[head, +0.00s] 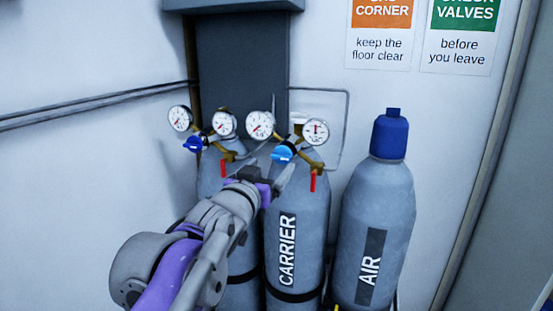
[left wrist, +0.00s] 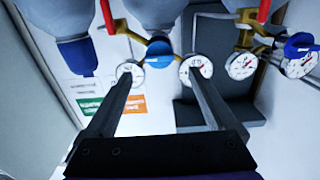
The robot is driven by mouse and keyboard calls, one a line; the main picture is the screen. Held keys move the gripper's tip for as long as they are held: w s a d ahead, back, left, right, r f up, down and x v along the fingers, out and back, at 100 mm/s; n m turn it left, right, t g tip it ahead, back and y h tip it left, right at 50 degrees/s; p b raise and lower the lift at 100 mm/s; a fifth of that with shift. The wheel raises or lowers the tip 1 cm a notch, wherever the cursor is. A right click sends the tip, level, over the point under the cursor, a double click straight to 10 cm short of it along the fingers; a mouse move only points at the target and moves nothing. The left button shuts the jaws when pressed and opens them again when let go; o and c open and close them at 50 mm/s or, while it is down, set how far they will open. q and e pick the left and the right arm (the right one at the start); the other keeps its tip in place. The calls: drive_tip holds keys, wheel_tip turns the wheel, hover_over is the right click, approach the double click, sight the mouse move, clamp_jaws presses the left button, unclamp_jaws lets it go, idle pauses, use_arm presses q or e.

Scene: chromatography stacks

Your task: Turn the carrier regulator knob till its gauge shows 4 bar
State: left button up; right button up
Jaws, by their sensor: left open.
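The carrier regulator's blue knob (head: 283,153) sits at the neck of the grey CARRIER cylinder (head: 311,240). A white gauge (head: 260,125) is at its upper left and another (head: 315,132) at its upper right. The dials are too small to read surely. My left gripper (head: 267,163) is open and empty, just in front of and below the knob. In the upside-down left wrist view, the knob (left wrist: 158,47) shows beyond and between the two fingertips (left wrist: 160,75), apart from them. The fingers partly cover the gauges there. My right gripper is not in view.
A second regulator with a blue knob (head: 192,143) and two gauges stands close on the left. Red valve levers (head: 313,181) hang below the regulators. The AIR cylinder (head: 376,230) with a blue cap stands right. A thin pipe (head: 346,125) runs along the wall behind.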

sight(280, 156)
use_arm(q)
drive_tip(key=shift+p+x, duration=0.35)
drive_tip(key=shift+x, duration=2.4)
